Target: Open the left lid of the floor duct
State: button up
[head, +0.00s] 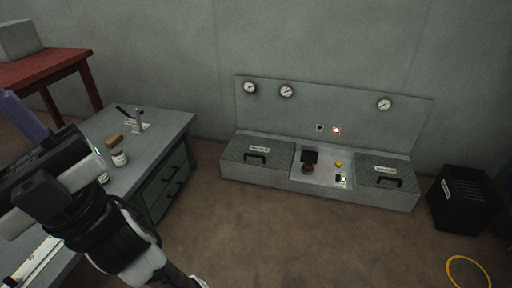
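The floor duct (300,190) is a low grey box along the back wall, with an upright panel behind it. Its left lid (232,151) is a textured grey plate with a black handle (256,160) and a small white label; it lies flat and closed. The right lid (405,172), with its own black handle (389,181) and label, also lies flat. Between them is a lighter section with small dark and yellow items. My arm shows at the lower left, well apart from the duct. I cannot make out the fingers of my gripper.
A grey workbench (165,125) with drawers stands at the left, holding jars and a small tool stand. A red table (45,68) is behind it. A black bin (461,203) and a yellow ring (468,259) are at the right. The brown floor before the duct is clear.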

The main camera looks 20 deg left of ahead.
aim_at(267, 153)
jog(key=i+j, duration=0.15)
jog(key=i, duration=0.45)
jog(key=i+j, duration=0.15)
jog(key=i, duration=0.45)
jog(key=i+j, duration=0.2)
jog(key=i, duration=0.4)
jog(key=i+j, duration=0.15)
jog(key=i, duration=0.45)
jog(key=i+j, duration=0.15)
jog(key=i, duration=0.45)
jog(key=j+u, duration=0.05)
